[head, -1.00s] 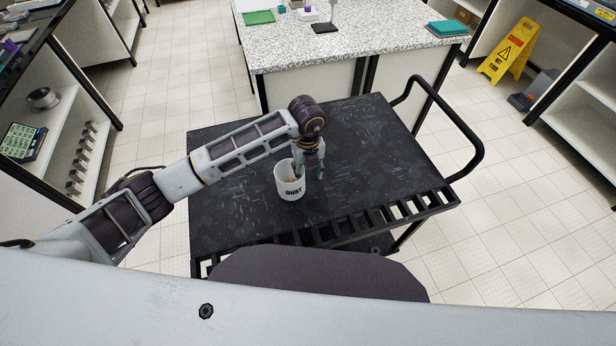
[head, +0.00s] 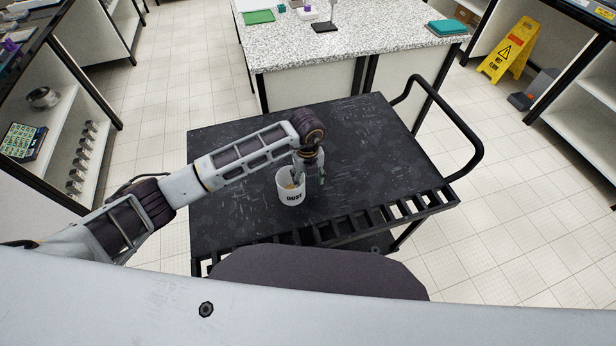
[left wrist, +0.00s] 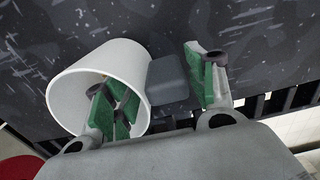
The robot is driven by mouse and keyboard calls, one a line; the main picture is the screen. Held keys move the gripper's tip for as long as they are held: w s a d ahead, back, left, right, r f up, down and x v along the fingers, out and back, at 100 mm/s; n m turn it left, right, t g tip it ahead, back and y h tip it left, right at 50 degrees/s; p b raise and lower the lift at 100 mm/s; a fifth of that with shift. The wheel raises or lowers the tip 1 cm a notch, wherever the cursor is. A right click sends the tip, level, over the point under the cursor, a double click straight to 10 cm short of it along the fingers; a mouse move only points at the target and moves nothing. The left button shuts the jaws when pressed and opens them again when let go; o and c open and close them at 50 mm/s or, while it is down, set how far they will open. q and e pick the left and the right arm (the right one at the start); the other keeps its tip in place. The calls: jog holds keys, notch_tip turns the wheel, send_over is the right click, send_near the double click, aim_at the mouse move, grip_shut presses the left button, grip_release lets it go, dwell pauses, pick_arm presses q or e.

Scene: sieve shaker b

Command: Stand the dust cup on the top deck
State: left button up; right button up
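The dust cup (head: 291,191) is a white cup with dark "DUST" lettering, upright over the left-middle of the black top deck (head: 235,150) of the cart. I cannot tell whether its base touches the deck. My left gripper (head: 311,174) points down at the cup's right side. In the left wrist view, the cup (left wrist: 75,87) has a grey block (left wrist: 168,80) on its side. My right gripper is not in view.
The deck is otherwise bare, with free room right of and behind the cup. A slotted edge (head: 380,216) runs along its near side, and a black handle (head: 470,130) rises at the right. A speckled bench (head: 350,50) stands behind.

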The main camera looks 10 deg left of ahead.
pick_arm(q)
jog(key=shift+o, duration=0.3)
jog(key=shift+r, duration=0.15)
notch_tip(320, 180, up, 12)
jog(key=shift+b, duration=0.45)
dwell(0.3)
